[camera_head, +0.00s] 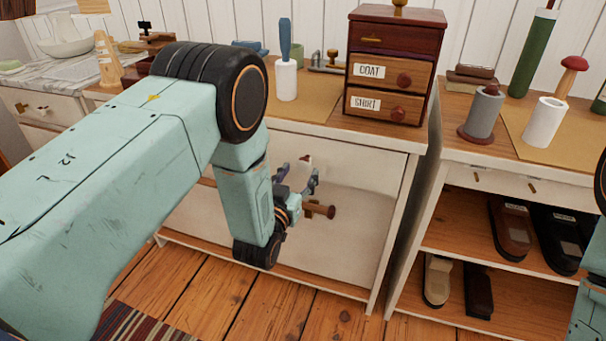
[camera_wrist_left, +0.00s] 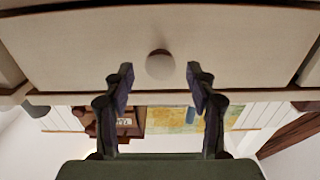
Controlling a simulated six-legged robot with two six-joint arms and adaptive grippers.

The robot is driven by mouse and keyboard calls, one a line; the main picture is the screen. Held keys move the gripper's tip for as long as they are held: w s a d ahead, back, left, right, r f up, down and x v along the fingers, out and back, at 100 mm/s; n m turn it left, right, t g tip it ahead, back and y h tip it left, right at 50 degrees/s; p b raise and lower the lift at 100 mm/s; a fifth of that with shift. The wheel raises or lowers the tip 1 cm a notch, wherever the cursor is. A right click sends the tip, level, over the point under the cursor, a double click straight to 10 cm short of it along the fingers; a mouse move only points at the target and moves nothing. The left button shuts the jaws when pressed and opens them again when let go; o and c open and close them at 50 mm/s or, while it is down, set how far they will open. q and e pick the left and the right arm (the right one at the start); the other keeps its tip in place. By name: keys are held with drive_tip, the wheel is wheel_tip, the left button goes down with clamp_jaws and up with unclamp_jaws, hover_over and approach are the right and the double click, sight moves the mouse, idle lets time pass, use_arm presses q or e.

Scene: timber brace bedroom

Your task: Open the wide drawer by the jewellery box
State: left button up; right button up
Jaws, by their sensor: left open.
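The jewellery box (camera_head: 395,65) is dark red-brown, with small drawers labelled COAT and SHIRT. It stands on the right end of a white dresser's wooden top. Below it is the dresser's wide pale drawer front (camera_head: 370,175), which looks shut. My left gripper (camera_head: 299,178) is in front of the dresser, fingers apart and empty. My right gripper is not in view.
A wooden peg-like handle (camera_head: 320,210) sticks out just below my left gripper. A shelf unit with shoes (camera_head: 512,225) stands to the right across a narrow gap. A brush in a white cup (camera_head: 286,80) stands on the dresser top.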

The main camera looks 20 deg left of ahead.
use_arm(q)
drive_tip(key=shift+w+b, duration=0.3)
drive_tip(key=shift+w, duration=1)
drive_tip(key=shift+s, duration=0.1)
drive_tip(key=shift+c, duration=0.4)
clamp_jaws()
